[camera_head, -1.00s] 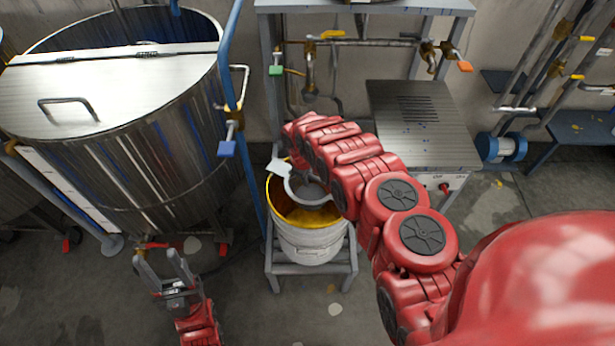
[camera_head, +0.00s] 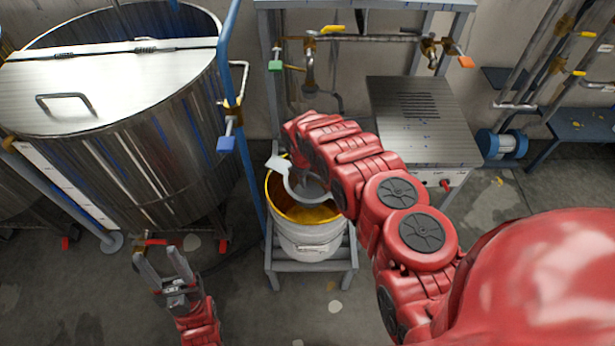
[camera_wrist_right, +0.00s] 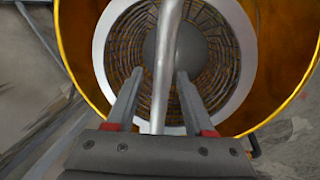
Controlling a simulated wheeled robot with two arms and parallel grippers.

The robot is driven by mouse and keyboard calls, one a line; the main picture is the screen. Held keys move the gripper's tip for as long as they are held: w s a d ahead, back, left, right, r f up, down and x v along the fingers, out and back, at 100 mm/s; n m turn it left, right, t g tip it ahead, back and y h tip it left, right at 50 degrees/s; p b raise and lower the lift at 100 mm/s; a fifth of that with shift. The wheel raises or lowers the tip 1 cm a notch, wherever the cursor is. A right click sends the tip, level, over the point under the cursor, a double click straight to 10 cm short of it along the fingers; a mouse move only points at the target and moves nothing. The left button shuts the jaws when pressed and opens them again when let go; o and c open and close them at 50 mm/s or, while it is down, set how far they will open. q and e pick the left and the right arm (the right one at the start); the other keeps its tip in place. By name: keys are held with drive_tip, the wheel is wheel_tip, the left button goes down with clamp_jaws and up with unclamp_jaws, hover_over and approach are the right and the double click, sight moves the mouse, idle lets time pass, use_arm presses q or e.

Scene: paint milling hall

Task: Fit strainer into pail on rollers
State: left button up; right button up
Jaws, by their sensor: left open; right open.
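The strainer (camera_head: 290,188) is a pale ring with a light tab at its upper left. It lies over the mouth of the white pail (camera_head: 311,243), whose inside is yellow. The right wrist view shows the strainer's ring (camera_wrist_right: 248,62) with round mesh, off-centre within the pail's orange interior (camera_wrist_right: 284,35). I cannot tell whether it rests on the pail. A metal rod runs up between the fingers of my open right gripper (camera_wrist_right: 157,77), with gaps on both sides. My right arm hides this gripper in the head view. My left gripper (camera_head: 157,252) is open and empty, left of the pail.
The pail stands on a grey low frame (camera_head: 313,267); its rollers are not clearly visible. A large steel vat (camera_head: 160,150) with a half lid stands left, beside a blue post (camera_head: 228,60). Valve pipes hang behind. A steel-topped cabinet (camera_head: 425,130) stands right.

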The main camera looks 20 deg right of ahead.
wheel_tip(320, 180, up, 17)
drive_tip(key=s+a+p, duration=0.2)
drive_tip(key=p, duration=0.4)
drive_tip(key=shift+s+a+p, duration=0.2)
drive_tip(key=shift+p, duration=0.2)
drive_tip(key=shift+f, duration=0.1)
